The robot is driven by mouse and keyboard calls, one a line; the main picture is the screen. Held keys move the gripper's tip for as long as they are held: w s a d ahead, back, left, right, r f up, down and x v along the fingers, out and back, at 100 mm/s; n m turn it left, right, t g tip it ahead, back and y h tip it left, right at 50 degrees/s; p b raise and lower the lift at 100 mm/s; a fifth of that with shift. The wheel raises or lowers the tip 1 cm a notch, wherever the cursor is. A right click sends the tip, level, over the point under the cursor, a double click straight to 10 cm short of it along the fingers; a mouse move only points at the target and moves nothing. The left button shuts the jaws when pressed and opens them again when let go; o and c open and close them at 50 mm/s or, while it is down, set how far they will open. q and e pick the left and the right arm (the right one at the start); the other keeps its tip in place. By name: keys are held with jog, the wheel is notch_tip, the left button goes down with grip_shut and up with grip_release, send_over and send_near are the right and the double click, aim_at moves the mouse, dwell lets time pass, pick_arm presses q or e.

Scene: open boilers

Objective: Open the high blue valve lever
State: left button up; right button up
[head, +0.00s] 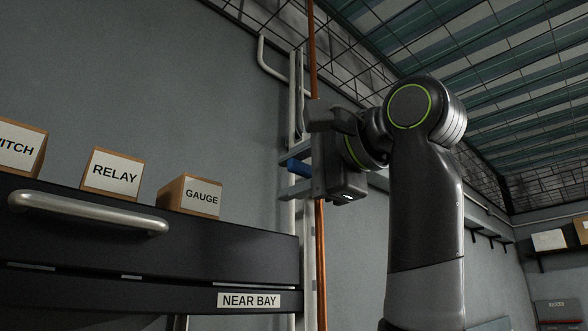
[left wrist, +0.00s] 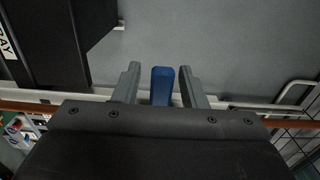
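The blue valve lever (head: 298,167) is high on the wall pipes, and its short blue handle shows between the fingers of my left gripper (head: 284,177). In the left wrist view the lever (left wrist: 162,85) stands between the two grey fingertips of the left gripper (left wrist: 160,84). A gap shows on each side of it, narrower on the right. The left gripper is open around the lever and not closed on it. The gripper body hides the lever's pivot and valve body in the head view. My right gripper is in neither view.
A white pipe (head: 293,240) and a copper pipe (head: 320,250) run up the wall behind the gripper. A dark cabinet (head: 150,265) with a bar handle stands at left, with boxes labelled RELAY (head: 112,173) and GAUGE (head: 190,195) on it. A shelf is far right.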

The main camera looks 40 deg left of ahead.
pick_arm(q)
grip_shut()
dwell(0.3)
jog(key=shift+f, duration=0.1)
jog(key=f+n, duration=0.1)
jog(key=n, duration=0.1)
jog(key=f+n, duration=0.1)
jog(key=n, duration=0.1)
jog(key=w+f+n, duration=0.1)
jog(key=n, duration=0.1)
jog(key=shift+d+n, duration=0.1)
jog(key=shift+n, duration=0.3)
dwell(0.6)
